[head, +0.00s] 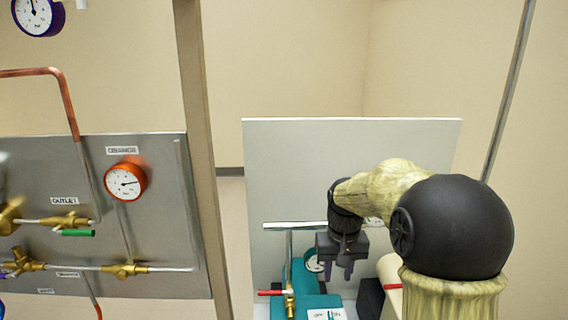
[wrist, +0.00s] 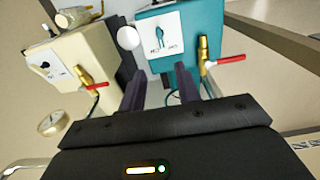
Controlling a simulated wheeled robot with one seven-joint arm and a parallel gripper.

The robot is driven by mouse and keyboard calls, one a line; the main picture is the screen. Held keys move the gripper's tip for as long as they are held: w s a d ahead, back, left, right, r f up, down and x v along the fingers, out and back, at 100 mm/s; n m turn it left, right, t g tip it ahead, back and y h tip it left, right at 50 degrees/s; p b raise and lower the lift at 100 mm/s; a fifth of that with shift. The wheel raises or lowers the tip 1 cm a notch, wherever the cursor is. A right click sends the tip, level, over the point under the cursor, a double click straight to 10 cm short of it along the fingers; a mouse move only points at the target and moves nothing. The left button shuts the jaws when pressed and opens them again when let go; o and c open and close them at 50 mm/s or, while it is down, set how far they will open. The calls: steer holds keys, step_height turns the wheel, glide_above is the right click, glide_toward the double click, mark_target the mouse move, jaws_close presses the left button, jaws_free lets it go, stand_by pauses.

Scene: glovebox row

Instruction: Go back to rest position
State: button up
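My gripper (head: 343,268) is in the lower middle of the head view, pointing down in front of a white upright panel (head: 300,165). In the wrist view my gripper (wrist: 161,90) has its two dark fingers apart, with nothing between them. Below it stands a teal box (head: 306,294) with a brass valve and a red handle; the teal box (wrist: 178,30) is also beyond the fingertips in the wrist view. No contact between fingers and box is clear.
A cream box (wrist: 85,65) with a red-handled valve stands beside the teal one. At left, a grey panel (head: 155,220) carries an orange gauge (head: 125,181), pipes and a green-handled valve (head: 75,232). A beige post (head: 198,130) separates this panel from the white one.

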steer(key=s+f+t, duration=0.1)
steer(key=s+f, duration=0.2)
steer(key=s, duration=0.5)
steer(key=s+f+t, duration=0.1)
steer(key=s+f, duration=0.2)
steer(key=s, duration=0.5)
steer(key=shift+s+d+f, duration=0.15)
steer(key=shift+d+f, duration=0.05)
steer(key=shift+f, duration=0.2)
